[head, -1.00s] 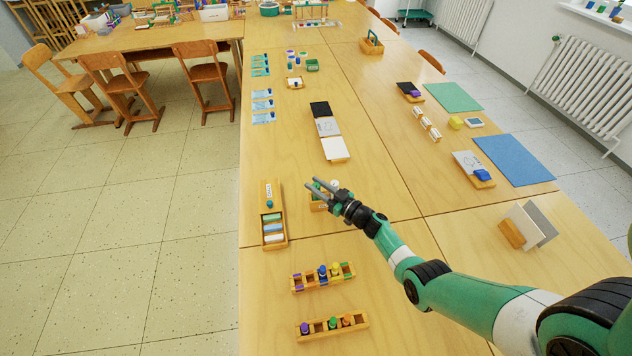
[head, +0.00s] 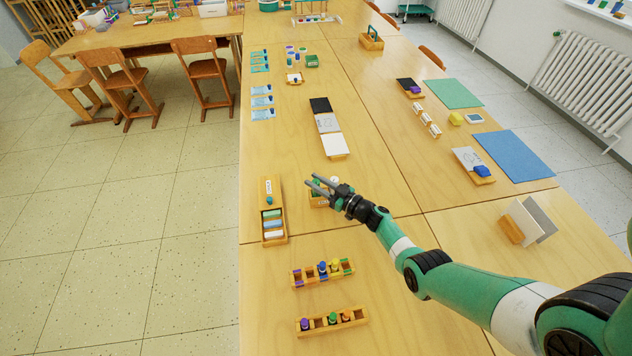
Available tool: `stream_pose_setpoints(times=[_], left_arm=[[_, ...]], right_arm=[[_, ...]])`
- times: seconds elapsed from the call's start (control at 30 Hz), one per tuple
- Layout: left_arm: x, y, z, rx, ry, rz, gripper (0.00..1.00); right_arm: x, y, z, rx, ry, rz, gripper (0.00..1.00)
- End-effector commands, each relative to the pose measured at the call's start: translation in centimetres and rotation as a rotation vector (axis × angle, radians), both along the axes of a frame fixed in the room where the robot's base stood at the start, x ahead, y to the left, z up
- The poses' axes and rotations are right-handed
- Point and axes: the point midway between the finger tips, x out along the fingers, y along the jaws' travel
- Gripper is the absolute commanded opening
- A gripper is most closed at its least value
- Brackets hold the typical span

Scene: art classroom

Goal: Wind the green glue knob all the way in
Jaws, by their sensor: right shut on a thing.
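The green glue knob (head: 316,187) is a small green spot on top of a low wooden holder (head: 318,203) at the middle of the near table. My right gripper (head: 313,182) is level over this holder, its fingers shut on the green knob and partly covering it. A white round top (head: 335,181) shows just behind the gripper on the same holder. How far the knob is wound in is too small and too covered to tell. My left gripper is not in view.
A wooden box with a sliding lid (head: 273,212) stands left of the holder. Two wooden racks with coloured pieces (head: 322,273) (head: 331,322) lie nearer. A row of dark, grey and white cards (head: 327,123) lies beyond. Bare tabletop surrounds the holder.

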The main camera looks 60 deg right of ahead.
Motion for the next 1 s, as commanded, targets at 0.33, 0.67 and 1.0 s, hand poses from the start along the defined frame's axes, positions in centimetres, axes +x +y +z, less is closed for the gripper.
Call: stream_pose_setpoints(times=[0.33,0.67,1.0], left_arm=[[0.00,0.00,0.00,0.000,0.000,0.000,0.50],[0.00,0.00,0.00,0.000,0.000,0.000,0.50],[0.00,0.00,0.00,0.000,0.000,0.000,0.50]], right_arm=[[-0.01,0.02,-0.05,0.000,0.001,0.000,0.00],[-0.01,0.02,-0.05,0.000,0.001,0.000,0.00],[-0.01,0.01,-0.03,0.000,0.001,0.000,0.63]])
